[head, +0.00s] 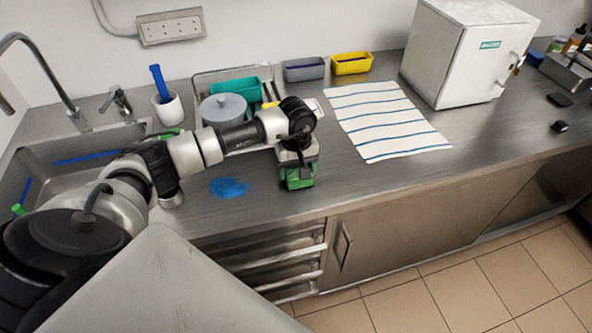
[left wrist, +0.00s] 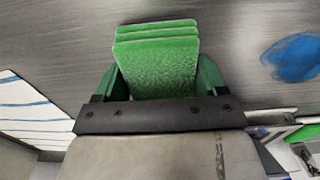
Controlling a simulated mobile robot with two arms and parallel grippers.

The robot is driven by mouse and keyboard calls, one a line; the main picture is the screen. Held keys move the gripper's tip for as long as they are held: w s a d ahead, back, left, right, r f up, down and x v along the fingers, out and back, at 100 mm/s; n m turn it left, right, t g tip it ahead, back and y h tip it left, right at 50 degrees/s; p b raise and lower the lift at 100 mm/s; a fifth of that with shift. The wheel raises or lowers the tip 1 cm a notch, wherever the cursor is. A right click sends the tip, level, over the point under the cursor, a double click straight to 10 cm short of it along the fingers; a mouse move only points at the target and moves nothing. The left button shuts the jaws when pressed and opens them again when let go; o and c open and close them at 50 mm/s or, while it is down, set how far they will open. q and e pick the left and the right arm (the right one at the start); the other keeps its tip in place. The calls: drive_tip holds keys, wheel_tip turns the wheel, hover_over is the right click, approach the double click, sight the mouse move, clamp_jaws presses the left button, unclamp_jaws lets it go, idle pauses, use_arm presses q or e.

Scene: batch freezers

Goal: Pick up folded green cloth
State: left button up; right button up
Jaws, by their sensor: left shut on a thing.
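The folded green cloth (left wrist: 157,65) sits between the two green fingers of my left gripper (left wrist: 157,80) in the left wrist view, its layered folds showing. In the head view my left gripper (head: 298,180) is over the steel counter near its front edge, pointing down, shut on the cloth. The cloth is mostly hidden there by the gripper and is hard to tell from the green fingers. I cannot tell whether the cloth touches the counter. My right gripper is not in view.
A blue spill (head: 229,187) lies left of the gripper. A striped towel (head: 385,120) lies to the right, with a white freezer box (head: 465,55) behind it. A sink (head: 75,165), a grey lidded pot (head: 223,108) and colored bins (head: 352,63) stand around. Counter front right of the gripper is clear.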

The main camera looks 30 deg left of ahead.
use_arm(q)
drive_tip(key=r+b, duration=0.1)
drive_tip(key=r, duration=0.1)
drive_tip(key=d+r, duration=0.1)
drive_tip(key=shift+w+d+r+b, duration=0.1)
drive_tip(key=shift+d+r+b, duration=0.1)
drive_tip(key=shift+r+b, duration=0.15)
drive_tip(key=shift+w+d+r+b, duration=0.1)
drive_tip(key=shift+d+r+b, duration=0.35)
drive_tip(key=shift+d+r, duration=0.95)
drive_tip(key=shift+w+d+r+b, duration=0.1)
drive_tip(key=shift+d+r+b, duration=0.55)
drive_tip(key=shift+d, duration=1.4)
drive_tip(key=shift+w+d+r+b, duration=0.1)
drive_tip(key=shift+d+r+b, duration=0.2)
drive_tip(key=shift+d+r, duration=1.15)
drive_tip(key=shift+d+f, duration=0.25)
drive_tip(key=shift+f, duration=0.05)
